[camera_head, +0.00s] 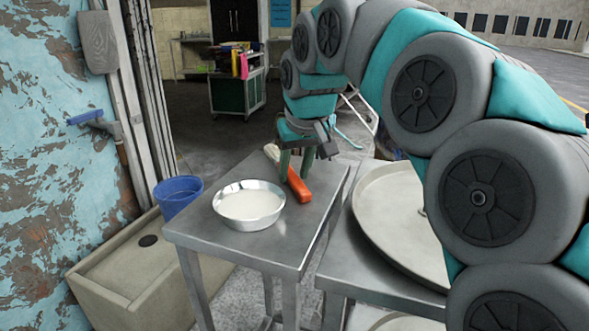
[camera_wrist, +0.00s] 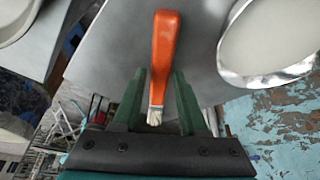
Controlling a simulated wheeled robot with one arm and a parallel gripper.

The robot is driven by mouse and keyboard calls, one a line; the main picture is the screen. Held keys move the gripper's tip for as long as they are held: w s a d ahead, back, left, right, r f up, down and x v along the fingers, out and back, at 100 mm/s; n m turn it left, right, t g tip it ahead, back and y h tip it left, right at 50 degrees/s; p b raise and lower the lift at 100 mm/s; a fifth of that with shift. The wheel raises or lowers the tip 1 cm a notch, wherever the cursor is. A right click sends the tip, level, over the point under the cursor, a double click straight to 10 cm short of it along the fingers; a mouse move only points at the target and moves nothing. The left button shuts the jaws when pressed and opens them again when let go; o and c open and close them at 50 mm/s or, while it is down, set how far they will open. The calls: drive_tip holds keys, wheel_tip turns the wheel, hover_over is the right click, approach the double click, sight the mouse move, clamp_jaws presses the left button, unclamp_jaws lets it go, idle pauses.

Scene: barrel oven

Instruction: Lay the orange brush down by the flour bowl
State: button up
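The orange brush (camera_head: 299,187) lies on the metal table (camera_head: 226,243), just right of the flour bowl (camera_head: 249,221), its pale bristle end pointing to the back. The bowl is a round metal one with white flour in it. My gripper (camera_head: 295,178) is low over the brush, fingers pointing down. In the wrist view the brush (camera_wrist: 163,50) runs between the two fingers (camera_wrist: 160,75), with narrow gaps on both sides, so the gripper looks open around it. The flour bowl shows at the right in the wrist view (camera_wrist: 229,58).
A blue bucket (camera_head: 177,196) stands left of the table by a stone trough (camera_head: 125,270). A second metal table (camera_head: 345,278) with a large round tray (camera_head: 372,240) stands to the right. The table's front left corner is bare. A peeling blue wall (camera_head: 50,200) is at the left.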

drive_tip(key=shift+o, duration=1.4)
drive_tip(key=shift+r, duration=0.1)
